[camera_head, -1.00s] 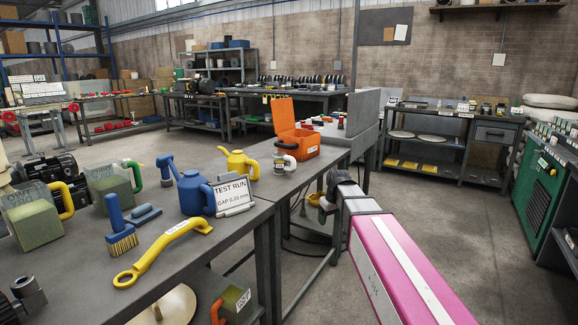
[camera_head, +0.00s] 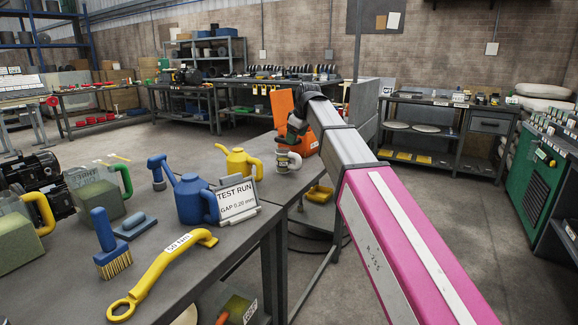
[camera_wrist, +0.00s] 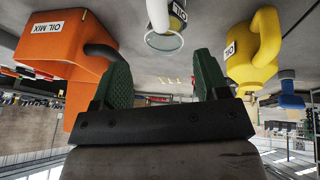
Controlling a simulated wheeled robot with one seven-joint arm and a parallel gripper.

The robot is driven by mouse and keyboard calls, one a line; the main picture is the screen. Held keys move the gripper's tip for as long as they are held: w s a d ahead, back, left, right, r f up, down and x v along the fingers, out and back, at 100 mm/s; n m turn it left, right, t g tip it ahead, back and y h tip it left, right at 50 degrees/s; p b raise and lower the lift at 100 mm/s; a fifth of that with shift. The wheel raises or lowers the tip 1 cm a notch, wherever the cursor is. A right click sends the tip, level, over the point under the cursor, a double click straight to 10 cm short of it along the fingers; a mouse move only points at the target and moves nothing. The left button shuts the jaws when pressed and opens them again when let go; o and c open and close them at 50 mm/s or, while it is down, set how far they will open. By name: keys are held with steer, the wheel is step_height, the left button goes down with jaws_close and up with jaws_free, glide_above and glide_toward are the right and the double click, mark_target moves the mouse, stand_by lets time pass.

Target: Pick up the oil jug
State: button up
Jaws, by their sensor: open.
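The oil jug is a yellow can (camera_head: 240,163) with a handle and spout, on the bench in the middle of the head view. In the upside-down wrist view the yellow jug (camera_wrist: 255,58), labelled OIL, hangs at the right, beyond the right finger. My gripper (camera_head: 293,128) is above the bench, to the right of the jug and apart from it. In the wrist view my gripper (camera_wrist: 163,80) has its two green fingers spread with nothing between them.
An orange OIL MIX container (camera_wrist: 75,45) with a raised lid stands behind my gripper. A small grey pot with a white handle (camera_head: 283,163) is near my gripper. A blue can (camera_head: 194,198), a TEST RUN sign (camera_head: 235,197) and a yellow wrench (camera_head: 160,270) lie nearer.

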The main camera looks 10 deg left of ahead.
glide_above(292, 156)
steer(key=f, duration=0.4)
steer(key=shift+d+f, duration=0.1)
steer(key=shift+d, duration=0.25)
steer(key=shift+s+d+x, duration=0.1)
steer(key=shift+s+x, duration=0.05)
steer(key=shift+x, duration=1.2)
steer(key=shift+s+d+x, duration=0.15)
steer(key=shift+x, duration=1.2)
steer(key=shift+f, duration=0.15)
jaws_close()
